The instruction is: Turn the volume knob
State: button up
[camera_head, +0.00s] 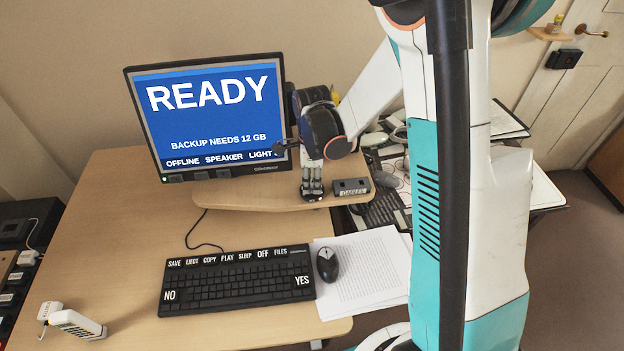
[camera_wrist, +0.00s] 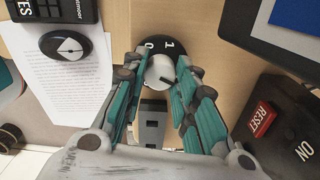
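The volume knob (camera_wrist: 160,72) is a pale grey round knob with a dark pointer mark. It sits on a black round base (camera_wrist: 178,47) marked 0 and 1 in the wrist view. My gripper (camera_wrist: 161,64) has its teal fingers apart, one on each side of the knob. I cannot tell whether either finger touches it. In the head view my gripper (camera_head: 312,188) points down at the front of the monitor shelf (camera_head: 250,192). The knob is mostly hidden there beneath the fingers.
The monitor (camera_head: 210,115) stands behind, to the left. The keyboard (camera_head: 238,280), mouse (camera_head: 327,264) and papers (camera_head: 370,265) lie in front. A red RESET button (camera_wrist: 262,118) shows at right.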

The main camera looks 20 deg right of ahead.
jog(key=shift+n, duration=0.3)
jog(key=shift+c, duration=0.2)
jog(key=n, duration=0.3)
jog(key=shift+n+b, duration=0.3)
jog(key=shift+n, duration=0.1)
jog(key=n, duration=0.3)
jog(key=shift+n, duration=0.3)
jog(key=n, duration=0.3)
jog(key=shift+n+b, duration=0.3)
jog(key=shift+b, duration=0.05)
jog(key=n, duration=0.3)
jog(key=shift+n, duration=0.3)
jog(key=n, duration=0.3)
jog(key=shift+n, duration=0.3)
jog(key=n, duration=0.3)
jog(key=shift+n, duration=0.4)
jog(key=n, duration=0.5)
jog(key=shift+n+b, duration=0.35)
jog(key=shift+n, duration=0.35)
